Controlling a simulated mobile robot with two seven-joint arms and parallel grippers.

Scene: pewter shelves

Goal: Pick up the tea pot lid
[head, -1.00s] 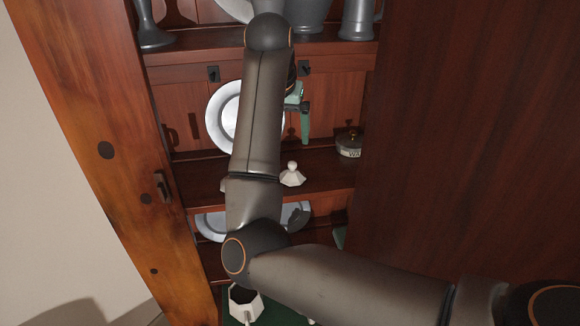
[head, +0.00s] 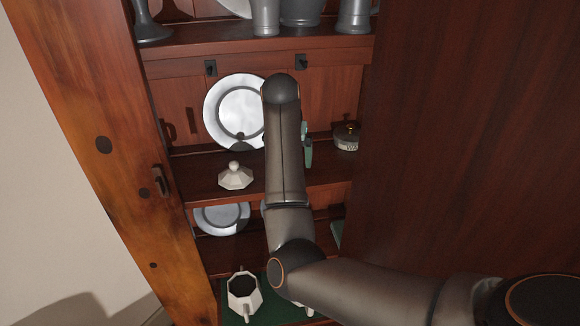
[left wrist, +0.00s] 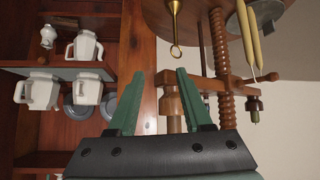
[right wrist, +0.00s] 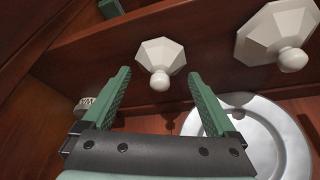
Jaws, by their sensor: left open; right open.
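A white faceted lid with a round knob (head: 235,178) sits on the middle shelf in the head view. The right wrist view shows two such lids: one (right wrist: 158,50) lies ahead between my right fingers, the other (right wrist: 268,38) is to the right. In the head view my arm hides the first one. My right gripper (right wrist: 159,75) is open and empty, its fingers pointing toward the nearer lid, apparently without touching it. A white open-topped pot (head: 243,296) stands lower down on green. My left gripper (left wrist: 160,75) is open and empty, away from the lids.
A pewter plate (head: 233,108) leans at the back of the middle shelf, with a small round tin (head: 347,137) at the right. Pewter vessels (head: 265,18) stand above. A wooden panel (head: 460,130) bounds the right. The left wrist view shows white jugs (left wrist: 86,47) and a wooden screw press (left wrist: 222,75).

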